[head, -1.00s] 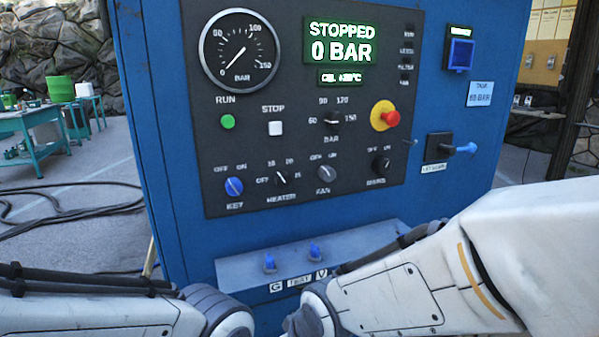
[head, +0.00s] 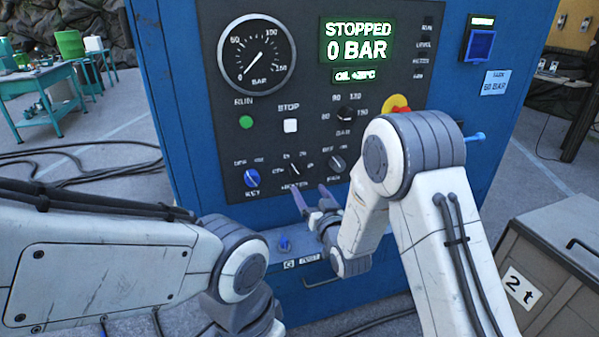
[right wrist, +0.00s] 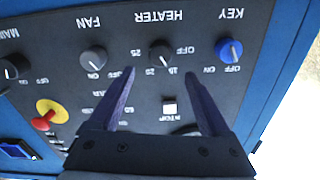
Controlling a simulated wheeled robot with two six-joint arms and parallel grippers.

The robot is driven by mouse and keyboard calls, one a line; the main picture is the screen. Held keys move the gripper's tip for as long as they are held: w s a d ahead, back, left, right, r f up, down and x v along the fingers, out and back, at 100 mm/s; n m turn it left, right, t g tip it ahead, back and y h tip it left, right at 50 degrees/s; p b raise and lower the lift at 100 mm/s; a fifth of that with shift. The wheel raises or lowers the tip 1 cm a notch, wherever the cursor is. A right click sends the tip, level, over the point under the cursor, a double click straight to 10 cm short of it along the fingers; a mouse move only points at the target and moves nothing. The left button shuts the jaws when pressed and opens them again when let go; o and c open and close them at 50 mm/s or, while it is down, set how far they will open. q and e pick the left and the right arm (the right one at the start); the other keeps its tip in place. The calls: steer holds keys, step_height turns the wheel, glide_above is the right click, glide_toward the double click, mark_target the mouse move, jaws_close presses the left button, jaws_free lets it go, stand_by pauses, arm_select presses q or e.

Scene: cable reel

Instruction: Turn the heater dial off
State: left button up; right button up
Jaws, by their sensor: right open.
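The heater dial (head: 295,169) is a small dark knob with a white pointer, low on the dark control panel (head: 405,95). In the right wrist view the heater dial (right wrist: 160,54) shows upside down, and its pointer appears to lie near the 10 mark, away from OFF. My right gripper (head: 311,194) is open and empty, just below and in front of the dial. In the right wrist view its fingertips (right wrist: 159,74) straddle the dial's line from either side, short of it and not visibly touching. My left arm shows at lower left; its gripper is out of view.
The blue key switch (head: 251,178) and the fan dial (head: 337,163) flank the heater dial closely. The white stop button (head: 290,125) sits above. The display (head: 357,42) reads STOPPED, 0 BAR. A grey cabinet (head: 560,250) stands at the right.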

mark_target(298, 174)
steer(key=p+x, duration=0.1)
steer(key=x, duration=0.7)
steer(key=shift+w+a+p, duration=0.15)
steer(key=shift+w+p, duration=0.15)
steer(key=shift+p, duration=0.1)
steer(key=shift+c, duration=0.3)
jaws_close()
steer(key=shift+f+n+b, duration=0.2)
steer(key=shift+n+b, duration=0.8)
steer(key=shift+b, duration=0.3)
steer(key=n+b, duration=0.6)
steer(key=shift+b, duration=0.3)
steer(key=shift+r+n+b, duration=0.1)
steer(key=shift+n+b, duration=1.6)
steer(key=shift+n, duration=0.4)
steer(key=shift+o, duration=0.3)
jaws_free()
